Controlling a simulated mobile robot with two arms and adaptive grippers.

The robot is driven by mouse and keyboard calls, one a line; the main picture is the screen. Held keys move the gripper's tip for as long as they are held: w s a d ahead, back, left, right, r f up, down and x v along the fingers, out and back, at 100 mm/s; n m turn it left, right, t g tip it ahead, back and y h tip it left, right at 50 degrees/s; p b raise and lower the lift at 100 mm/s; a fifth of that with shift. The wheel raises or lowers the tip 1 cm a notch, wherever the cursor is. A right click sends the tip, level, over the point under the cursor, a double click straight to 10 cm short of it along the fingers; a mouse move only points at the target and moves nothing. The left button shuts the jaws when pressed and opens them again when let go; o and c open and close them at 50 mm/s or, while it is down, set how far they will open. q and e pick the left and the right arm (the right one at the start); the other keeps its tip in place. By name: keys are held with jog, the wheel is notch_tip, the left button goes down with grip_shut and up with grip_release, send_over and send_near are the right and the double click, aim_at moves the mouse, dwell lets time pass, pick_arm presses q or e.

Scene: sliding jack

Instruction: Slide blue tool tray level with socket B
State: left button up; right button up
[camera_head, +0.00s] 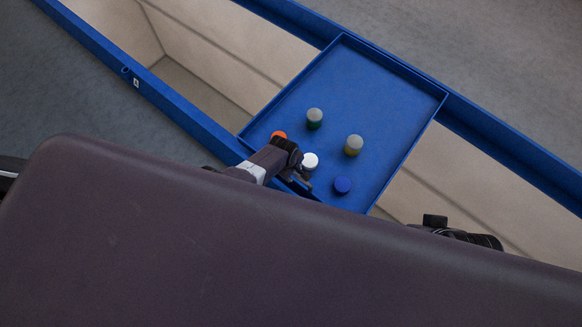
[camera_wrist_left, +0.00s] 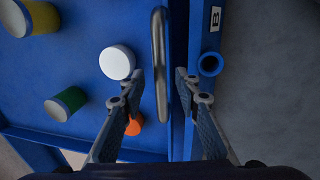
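The blue tool tray (camera_head: 385,90) lies across the blue frame in the head view. Its metal handle (camera_wrist_left: 160,65) stands on its edge in the left wrist view. My left gripper (camera_wrist_left: 157,75) is open, its fingers on either side of the handle with gaps showing. My left gripper also shows at the tray's near edge in the head view (camera_head: 300,178). Socket B (camera_wrist_left: 209,64), a blue ring with its label (camera_wrist_left: 215,17), is on the rail beside the handle, roughly across from the handle's middle in the picture. My right gripper is mostly hidden; dark parts show at the right (camera_head: 460,235).
Socket A (camera_head: 126,71) is farther left on the near rail (camera_head: 165,105). Open beige space shows either side of the tray.

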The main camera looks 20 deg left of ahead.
pick_arm(q)
notch_tip(320, 180, up, 12)
jog(key=s, duration=0.2)
jog(key=shift+a+f, duration=0.2)
jog(key=shift+a, duration=0.25)
jog(key=shift+s+a, duration=0.1)
jog(key=shift+s, duration=0.05)
dwell(0.6)
